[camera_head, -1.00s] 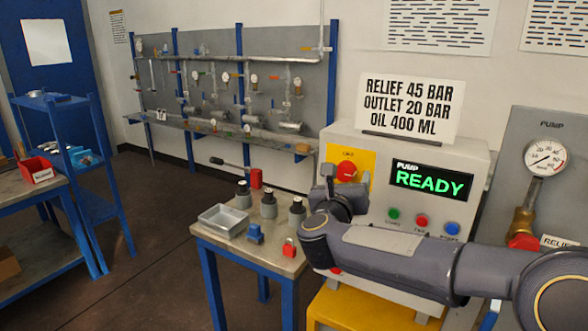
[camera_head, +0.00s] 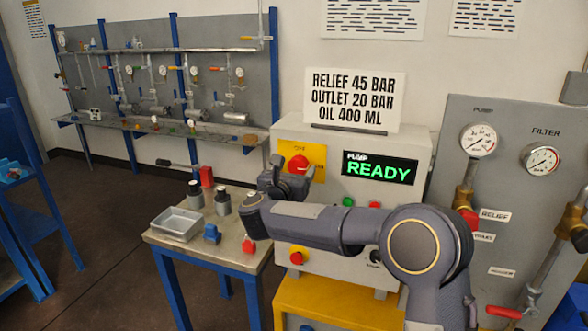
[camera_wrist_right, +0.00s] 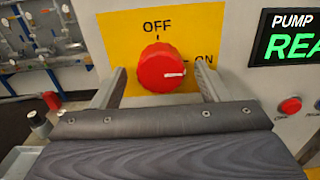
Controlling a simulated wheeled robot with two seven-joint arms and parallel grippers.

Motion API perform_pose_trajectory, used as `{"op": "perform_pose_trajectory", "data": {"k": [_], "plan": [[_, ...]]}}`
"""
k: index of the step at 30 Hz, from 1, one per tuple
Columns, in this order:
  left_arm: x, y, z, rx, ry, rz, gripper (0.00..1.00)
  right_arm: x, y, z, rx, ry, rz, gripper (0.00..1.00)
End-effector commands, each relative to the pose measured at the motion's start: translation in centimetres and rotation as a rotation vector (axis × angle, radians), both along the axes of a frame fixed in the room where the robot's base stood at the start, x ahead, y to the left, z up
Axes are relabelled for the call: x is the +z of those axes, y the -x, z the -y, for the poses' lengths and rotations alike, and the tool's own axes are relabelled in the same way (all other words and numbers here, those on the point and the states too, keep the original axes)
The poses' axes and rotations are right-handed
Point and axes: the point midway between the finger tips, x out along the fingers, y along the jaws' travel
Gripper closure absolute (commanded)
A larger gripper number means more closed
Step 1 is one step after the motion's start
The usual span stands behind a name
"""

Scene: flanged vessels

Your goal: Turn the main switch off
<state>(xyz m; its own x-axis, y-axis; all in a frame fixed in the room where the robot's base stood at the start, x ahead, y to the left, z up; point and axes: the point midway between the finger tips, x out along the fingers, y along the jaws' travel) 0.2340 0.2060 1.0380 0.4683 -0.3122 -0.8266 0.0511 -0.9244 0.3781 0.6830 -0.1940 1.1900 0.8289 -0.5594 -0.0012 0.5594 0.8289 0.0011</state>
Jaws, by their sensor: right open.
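The main switch is a round red knob (camera_head: 298,164) on a yellow plate on the front of the grey pump cabinet (camera_head: 408,139). In the right wrist view the knob (camera_wrist_right: 160,68) has a white mark pointing right, at the ON label; OFF is printed above it. My right gripper (camera_head: 274,172) is in front of the plate, just left of and below the knob in the head view. In the right wrist view its open fingers (camera_wrist_right: 160,80) stand on either side of the knob, with gaps visible. It holds nothing. My left gripper is not in view.
A small table (camera_head: 161,238) with a metal tray (camera_head: 181,224), dark-topped cylinders and a red padlock (camera_head: 249,246) stands left of the cabinet. The lit display (camera_head: 380,167) reads PUMP READY. A gauge panel (camera_head: 511,183) stands at the right.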

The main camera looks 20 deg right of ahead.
Motion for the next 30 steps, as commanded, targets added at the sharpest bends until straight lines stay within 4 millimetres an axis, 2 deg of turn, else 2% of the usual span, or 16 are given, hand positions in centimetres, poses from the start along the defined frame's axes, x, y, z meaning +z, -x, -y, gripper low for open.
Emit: {"op": "perform_pose_trajectory", "data": {"k": [4, 5, 12, 15, 23, 30], "plan": [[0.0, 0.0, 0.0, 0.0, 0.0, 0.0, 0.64, 0.0, 0.0, 0.0, 0.0, 0.001, 0.001, 0.32], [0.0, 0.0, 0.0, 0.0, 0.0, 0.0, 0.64, 0.0, 0.0, 0.0, 0.0, 0.001, 0.001, 0.34], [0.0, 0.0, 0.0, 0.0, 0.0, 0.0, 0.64, 0.0, 0.0, 0.0, 0.0, 0.001, 0.0, 0.66], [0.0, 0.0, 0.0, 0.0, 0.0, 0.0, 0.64, 0.0, 0.0, 0.0, 0.0, 0.001, 0.0, 0.76], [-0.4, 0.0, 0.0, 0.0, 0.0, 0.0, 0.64, 0.0, 0.0, 0.0, 0.0, 0.025, -0.015, 0.76], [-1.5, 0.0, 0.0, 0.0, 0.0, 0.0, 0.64, -0.1, 0.1, 0.0, -0.001, 0.129, -0.083, 0.76]]}}
